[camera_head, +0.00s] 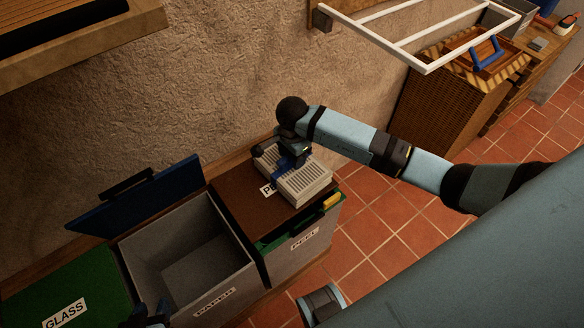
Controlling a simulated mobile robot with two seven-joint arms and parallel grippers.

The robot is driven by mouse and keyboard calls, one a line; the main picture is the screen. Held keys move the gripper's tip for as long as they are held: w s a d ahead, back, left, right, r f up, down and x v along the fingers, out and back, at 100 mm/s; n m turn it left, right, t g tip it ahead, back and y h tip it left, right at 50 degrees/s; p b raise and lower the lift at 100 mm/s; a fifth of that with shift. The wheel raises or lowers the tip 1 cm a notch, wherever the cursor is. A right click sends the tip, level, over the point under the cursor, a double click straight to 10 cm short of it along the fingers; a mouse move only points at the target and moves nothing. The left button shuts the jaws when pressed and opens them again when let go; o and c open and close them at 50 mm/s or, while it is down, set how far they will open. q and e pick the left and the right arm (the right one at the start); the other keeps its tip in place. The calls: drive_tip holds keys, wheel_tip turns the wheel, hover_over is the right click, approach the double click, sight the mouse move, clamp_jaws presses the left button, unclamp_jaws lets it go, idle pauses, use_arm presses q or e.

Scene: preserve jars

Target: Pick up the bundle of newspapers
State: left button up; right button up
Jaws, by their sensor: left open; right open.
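The bundle of newspapers (308,184) is a pale, flat stack with dark printed lines. It lies on the brown top (240,190) of the bin labelled PEEL. My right gripper (284,178), with blue fingers, is open at the bundle's left part, reaching in from above. Whether its fingers touch the bundle, I cannot tell. The gripper and wrist hide part of the bundle. My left gripper (150,317) is only partly in view at the bottom edge, by the front left of the open PAPER bin, well away from the bundle.
The grey PAPER bin (243,254) stands open and looks empty; its blue lid (140,196) is raised toward the wall. A green GLASS lid (75,285) is at left. A white rack (405,44) juts from the wall above. Red tiled floor (365,225) lies at right.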

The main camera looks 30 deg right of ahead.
clamp_jaws()
drive_tip(key=shift+r, duration=0.1)
idle(1.2)
